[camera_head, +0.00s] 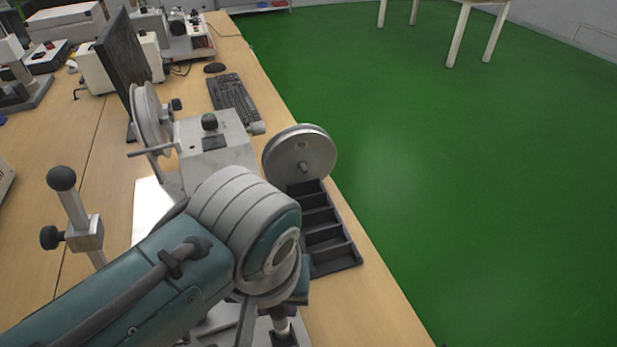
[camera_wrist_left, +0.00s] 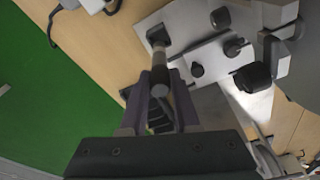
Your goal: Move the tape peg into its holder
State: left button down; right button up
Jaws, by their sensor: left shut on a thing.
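My left gripper (camera_wrist_left: 163,92) is shut on the tape peg (camera_wrist_left: 160,68), a short rod with a grey section and a dark part. In the left wrist view the rod's far end meets or overlaps a black round socket-like piece (camera_wrist_left: 158,36) on a pale metal plate, which may be the holder. I cannot tell whether the peg is inside it. In the head view my left gripper (camera_head: 275,312) is at the lower middle, mostly hidden by my own wrist. A pale bit of the peg (camera_head: 281,325) shows above a dark block (camera_head: 284,339).
A black compartment tray (camera_head: 335,257) lies right of my wrist near the table edge. A machine (camera_head: 212,150) with two reels stands behind. A keyboard (camera_head: 233,97) and mouse (camera_head: 214,68) lie farther back. A black-knobbed post (camera_head: 80,220) stands at left.

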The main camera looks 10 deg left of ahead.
aim_at(278, 318)
pick_arm(q)
jog(key=shift+s+p, duration=0.15)
jog(key=shift+p, duration=0.15)
jog(key=shift+f, duration=0.15)
jog(key=shift+f+b, duration=0.65)
jog(key=shift+f, duration=0.15)
jog(key=shift+f, duration=0.1)
jog(key=shift+f+b, duration=0.55)
jog(key=shift+f, duration=0.1)
jog(key=shift+f, duration=0.2)
